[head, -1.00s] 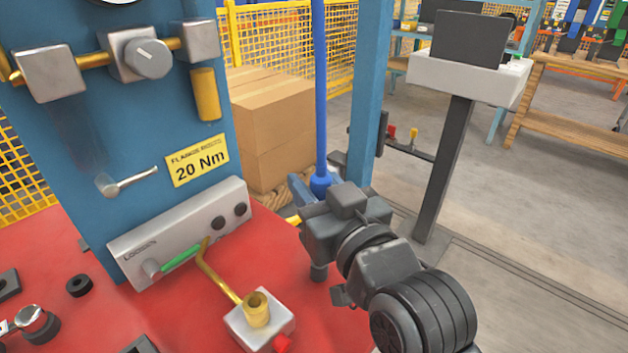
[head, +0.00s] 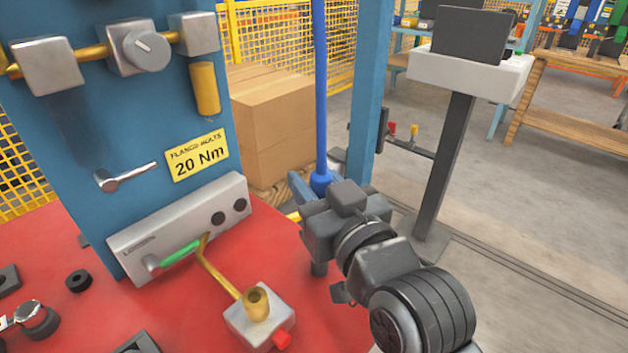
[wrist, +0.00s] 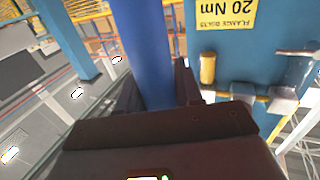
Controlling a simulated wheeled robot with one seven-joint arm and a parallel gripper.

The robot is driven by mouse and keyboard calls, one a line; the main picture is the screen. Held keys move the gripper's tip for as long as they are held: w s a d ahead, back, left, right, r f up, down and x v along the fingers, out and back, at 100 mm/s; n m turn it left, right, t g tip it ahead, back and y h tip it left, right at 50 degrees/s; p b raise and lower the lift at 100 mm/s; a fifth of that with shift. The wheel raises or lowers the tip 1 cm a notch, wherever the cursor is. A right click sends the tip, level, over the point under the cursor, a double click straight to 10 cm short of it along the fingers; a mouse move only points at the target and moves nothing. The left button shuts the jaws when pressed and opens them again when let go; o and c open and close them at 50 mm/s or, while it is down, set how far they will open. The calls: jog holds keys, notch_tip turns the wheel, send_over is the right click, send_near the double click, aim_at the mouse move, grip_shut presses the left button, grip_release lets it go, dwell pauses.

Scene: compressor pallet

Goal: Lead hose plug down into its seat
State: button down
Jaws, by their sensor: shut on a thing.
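The blue hose (head: 320,90) hangs upright from above and ends in a wider blue part, the hose plug (head: 321,181), at my gripper (head: 317,198). In the wrist view the blue plug or hose (wrist: 150,60) stands between my two dark fingers, and the gripper is shut on it. Its lower end is hidden by my gripper. A brass upright socket (head: 256,303) with an open top, which looks like the seat, is on a pale block (head: 250,328) to the lower left of my gripper. The plug is apart from it.
A blue panel (head: 120,130) with a 20 Nm sign stands at left above the red deck (head: 190,310). A grey manifold (head: 180,230) with a green piece and brass pipe lies along its foot. A blue post (head: 371,90) stands just right of the hose.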

jog(key=shift+f+b, duration=1.15)
jog(key=shift+f, duration=0.55)
jog(key=c, duration=0.7)
grip_release()
jog(key=shift+o, duration=0.2)
jog(key=v, duration=0.7)
jog(key=shift+s+d, duration=0.2)
jog(key=shift+s, duration=0.15)
jog(key=s+d+f+m+h+p, duration=0.4)
jog(key=s+d+f, duration=0.3)
jog(key=s+d, duration=0.6)
jog(key=s+d+r+m+h+p, duration=0.1)
jog(key=s+d+h+p, duration=0.1)
jog(key=s, duration=0.7)
jog(key=s+d+r+m+h+p, duration=0.1)
jog(key=s+d, duration=0.4)
jog(key=s, duration=0.5)
jog(key=shift+s+r+g+h+p, duration=0.15)
jog(key=shift+r+g+h+p, duration=0.25)
jog(key=shift+r+h, duration=0.45)
